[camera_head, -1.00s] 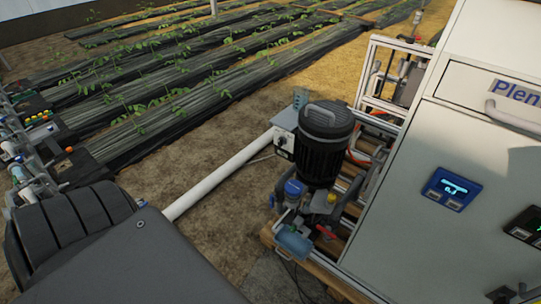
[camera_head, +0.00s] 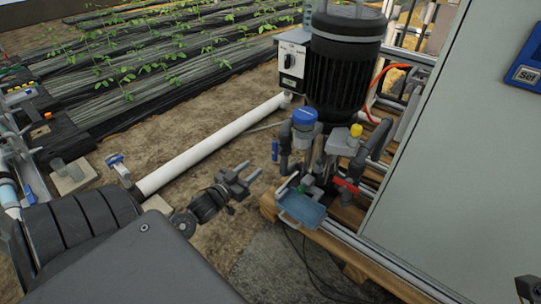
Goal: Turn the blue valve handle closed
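A small blue valve handle (camera_head: 275,150) stands upright on the left side of the grey pipework below the black pump motor (camera_head: 345,65). My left gripper (camera_head: 248,176) reaches in from the left, a little left of and below the handle in the picture. Its two fingers are apart with nothing between them, and it does not touch the handle. A dark piece at the bottom right edge appears to be part of my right gripper (camera_head: 528,289); its fingers cannot be made out.
A blue-capped part (camera_head: 304,117), a red lever (camera_head: 346,185) and a blue tray-like part (camera_head: 301,208) crowd the pipework. Another blue handle (camera_head: 115,159) is at the left by the white pipe (camera_head: 210,147). A grey cabinet (camera_head: 470,160) blocks the right.

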